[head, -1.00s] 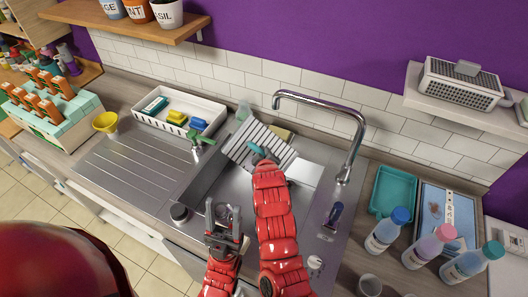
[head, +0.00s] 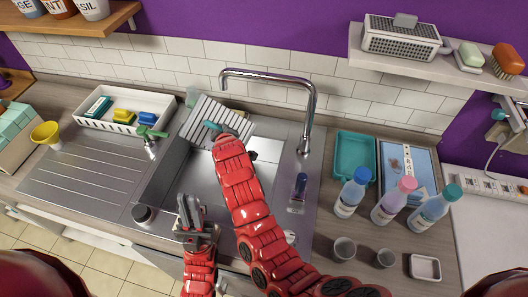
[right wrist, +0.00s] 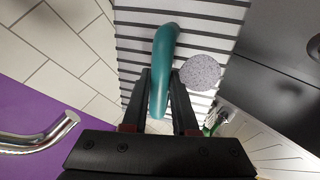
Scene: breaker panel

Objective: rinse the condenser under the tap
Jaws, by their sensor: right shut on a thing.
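The condenser appears to be the pale, dark-striped panel (head: 198,118) leaning at the back left of the sink (head: 215,185); the right wrist view shows its stripes (right wrist: 210,20) close up. A teal curved handle (right wrist: 163,60) lies in front of it, between the fingers of my right gripper (right wrist: 160,95), which is shut on it. Whether the panel hangs clear of the sink is hidden. The chrome tap (head: 308,115) arches over, its spout near the panel; the spout also shows in the right wrist view (right wrist: 50,138). My left gripper (head: 192,212) looks open and empty at the sink's front edge.
A white tray (head: 85,125) with sponges and a green-handled fitting (head: 150,133) stand left of the sink. A teal tray (head: 355,155), several bottles (head: 390,205) and cups (head: 344,249) stand right. A grey round pad (right wrist: 200,72) is beside the handle.

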